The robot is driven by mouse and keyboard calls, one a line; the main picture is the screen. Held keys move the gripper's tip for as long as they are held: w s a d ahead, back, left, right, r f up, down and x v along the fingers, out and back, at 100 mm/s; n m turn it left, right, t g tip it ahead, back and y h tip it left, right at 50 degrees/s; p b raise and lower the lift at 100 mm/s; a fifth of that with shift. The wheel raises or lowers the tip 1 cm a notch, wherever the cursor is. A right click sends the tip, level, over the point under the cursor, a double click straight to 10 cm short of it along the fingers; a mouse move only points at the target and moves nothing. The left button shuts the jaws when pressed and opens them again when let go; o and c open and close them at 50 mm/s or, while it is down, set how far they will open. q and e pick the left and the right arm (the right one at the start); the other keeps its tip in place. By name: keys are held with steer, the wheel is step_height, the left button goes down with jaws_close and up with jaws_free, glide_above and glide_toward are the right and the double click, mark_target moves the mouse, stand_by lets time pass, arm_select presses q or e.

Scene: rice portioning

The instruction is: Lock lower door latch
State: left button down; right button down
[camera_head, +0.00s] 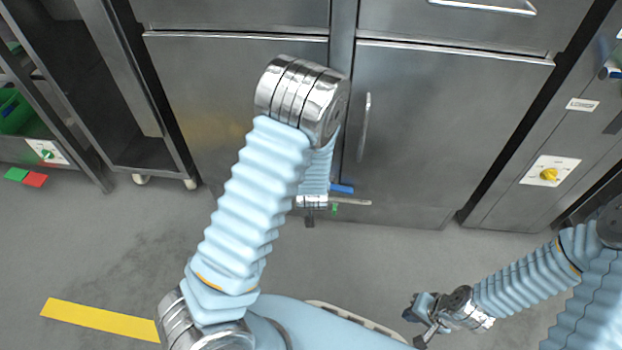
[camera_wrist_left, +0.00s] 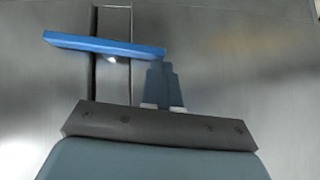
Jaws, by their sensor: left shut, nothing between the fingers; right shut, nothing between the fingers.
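The blue latch handle (camera_head: 343,188) is low on the steel cabinet, near the seam between the lower left door (camera_head: 215,110) and the lower right door (camera_head: 440,130). In the left wrist view the blue latch handle (camera_wrist_left: 95,45) lies nearly level across the dark seam, its right end slightly lower. My left gripper (camera_wrist_left: 162,68) is shut and empty, its fingertips just below the handle's right end; I cannot tell whether they touch. In the head view my left arm hides much of that gripper. My right gripper (camera_head: 424,320) is shut and empty, low over the floor at the lower right.
A metal rack (camera_head: 155,155) on wheels stands at the left. A grey panel with a yellow knob (camera_head: 549,174) stands at the right. A vertical handle (camera_head: 364,128) sticks out from the lower right door. The grey floor in front has a yellow stripe (camera_head: 100,319).

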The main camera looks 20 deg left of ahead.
arm_select(q)
steer(key=shift+f, duration=0.25)
